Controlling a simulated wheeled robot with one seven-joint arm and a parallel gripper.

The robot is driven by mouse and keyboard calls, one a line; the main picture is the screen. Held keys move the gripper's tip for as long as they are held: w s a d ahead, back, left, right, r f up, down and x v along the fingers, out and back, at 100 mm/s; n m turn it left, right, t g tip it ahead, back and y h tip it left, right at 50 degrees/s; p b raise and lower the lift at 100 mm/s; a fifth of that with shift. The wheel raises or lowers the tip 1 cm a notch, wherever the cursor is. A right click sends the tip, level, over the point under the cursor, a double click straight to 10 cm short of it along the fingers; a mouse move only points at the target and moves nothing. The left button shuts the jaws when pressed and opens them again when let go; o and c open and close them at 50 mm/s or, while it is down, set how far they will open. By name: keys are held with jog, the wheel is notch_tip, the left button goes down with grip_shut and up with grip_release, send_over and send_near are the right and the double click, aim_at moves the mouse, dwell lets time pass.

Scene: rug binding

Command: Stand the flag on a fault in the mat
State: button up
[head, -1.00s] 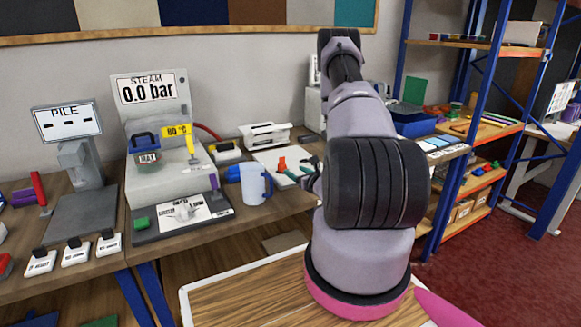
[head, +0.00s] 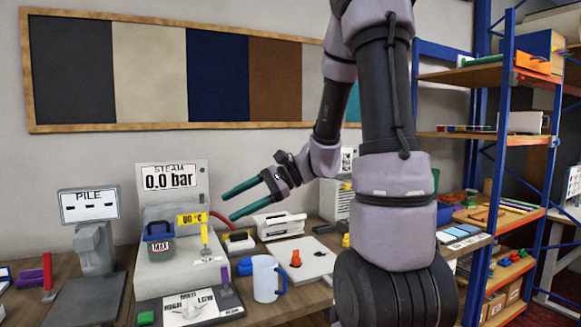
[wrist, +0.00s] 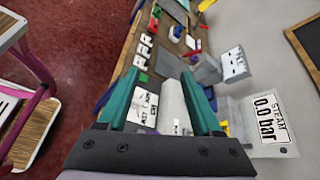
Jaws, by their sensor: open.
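My gripper (head: 229,205) is open and empty, with its two teal fingers pointing left, in the air in front of the steam unit and above the bench. In the wrist view its fingers (wrist: 158,78) are spread, with nothing between them. A pale flat board (head: 318,262) lies on the bench, with a small orange-red piece (head: 296,257) standing on it. I cannot tell whether these are the mat and the flag. No fault can be made out at this size.
Blue-framed shelves (head: 508,140) stand at the right. Red floor (wrist: 85,40) shows free at left in the wrist view.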

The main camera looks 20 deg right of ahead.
jog(key=s+d+r+n+t+h, duration=0.5)
jog(key=s+d+r+n+h, duration=0.3)
jog(key=s+r+h, duration=0.2)
jog(key=shift+s+d+n+h, duration=0.25)
jog(key=shift+s+n+h, duration=0.15)
jog(key=shift+s, duration=0.35)
